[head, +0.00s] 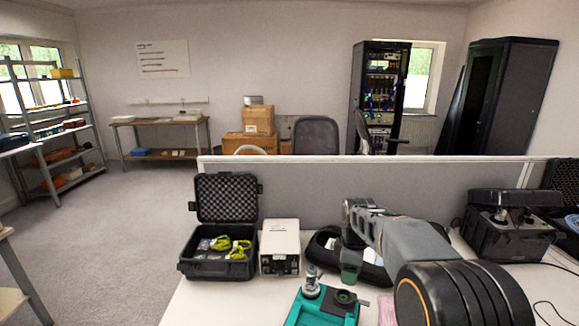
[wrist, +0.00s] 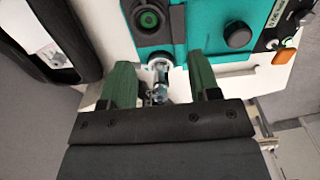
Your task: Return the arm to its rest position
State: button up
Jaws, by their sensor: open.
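My gripper (wrist: 162,72) is open in the wrist view, its two green fingers spread apart. A small metallic cylindrical piece (wrist: 159,75) shows between them, touching neither finger; its depth relative to the fingertips is hard to tell. In the head view my arm reaches over the white table, and a green finger of my gripper (head: 350,268) shows just behind the teal device (head: 325,313). The teal device also shows at the top of the wrist view (wrist: 196,42), with a black round knob and a green-centred round port. A metallic upright piece (head: 311,283) stands on the device in the head view.
An open black case (head: 208,268) with yellow-green items and a white box (head: 280,247) stand left of my arm. A black looped object (head: 322,246) lies behind my gripper. A dark boxy unit (head: 505,240) is at right. A grey partition (head: 390,185) borders the table's back.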

jog(key=s+r+m+t+p, duration=0.1)
jog(key=s+r+m, duration=0.1)
jog(key=s+m, duration=0.5)
jog(key=s+r+m+t+p, duration=0.2)
jog(key=s+m, duration=0.4)
jog(key=s, duration=0.8)
jog(key=shift+s+a+r+m+p, duration=0.2)
jog(key=shift+r+m+p, duration=0.1)
jog(key=shift+r+m, duration=0.15)
